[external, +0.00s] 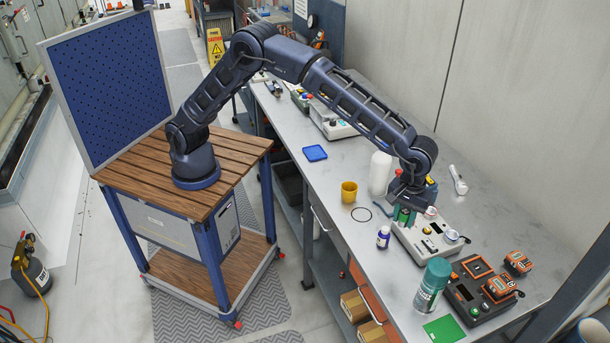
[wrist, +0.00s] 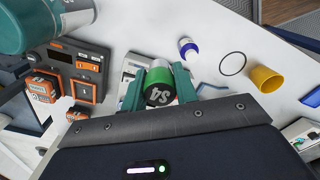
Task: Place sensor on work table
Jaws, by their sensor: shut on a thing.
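In the external view my gripper (external: 407,203) points down at the back edge of a white instrument (external: 428,244) on the grey work table (external: 345,235). A bit of green shows between the fingers there. I cannot tell whether the sensor touches the instrument or hangs above it.
A purple-labelled bottle (external: 383,237), black ring (external: 362,214), yellow cup (external: 349,192) and white bottle (external: 380,173) stand nearby. A teal canister (external: 432,285), green square (external: 444,329) and dark orange-trimmed charger (external: 478,292) are at the front. Bare table lies around the blue square (external: 315,153).

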